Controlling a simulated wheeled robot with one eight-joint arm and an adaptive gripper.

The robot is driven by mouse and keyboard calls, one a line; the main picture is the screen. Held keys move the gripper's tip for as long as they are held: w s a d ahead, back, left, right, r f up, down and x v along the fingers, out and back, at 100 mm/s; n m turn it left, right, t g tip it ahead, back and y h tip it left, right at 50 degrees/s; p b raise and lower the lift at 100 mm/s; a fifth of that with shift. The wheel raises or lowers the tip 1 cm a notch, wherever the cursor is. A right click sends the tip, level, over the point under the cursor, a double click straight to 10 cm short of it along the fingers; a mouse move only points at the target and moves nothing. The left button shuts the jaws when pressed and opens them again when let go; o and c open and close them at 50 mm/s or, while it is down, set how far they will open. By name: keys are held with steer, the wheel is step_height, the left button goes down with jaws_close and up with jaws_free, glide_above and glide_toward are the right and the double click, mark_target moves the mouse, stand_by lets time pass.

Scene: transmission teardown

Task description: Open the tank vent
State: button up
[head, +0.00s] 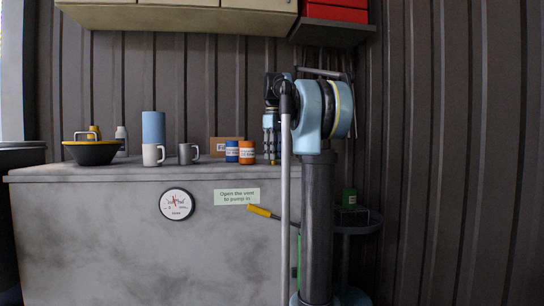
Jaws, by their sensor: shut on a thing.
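A lever with a yellow grip (260,211) sticks out to the left in front of the grey cabinet, below and right of a pale sign (237,197) reading "Open the vent to pump in". The lever's dark rod runs right, behind a grey upright pole. A round white gauge (177,204) is on the cabinet front. My gripper (271,148) seems to be the slim part pointing down beside my light blue arm joint, above the lever and apart from it. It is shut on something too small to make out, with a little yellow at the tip.
The grey pole (285,220) stands close in front. Cupboards and a red box hang above.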

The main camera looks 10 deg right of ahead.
steer(key=shift+w+n, duration=0.15)
steer(key=shift+n, duration=0.15)
steer(key=o, duration=1.1)
step_height(320, 180, up, 12)
steer(key=shift+f, duration=0.1)
stand_by(0.4)
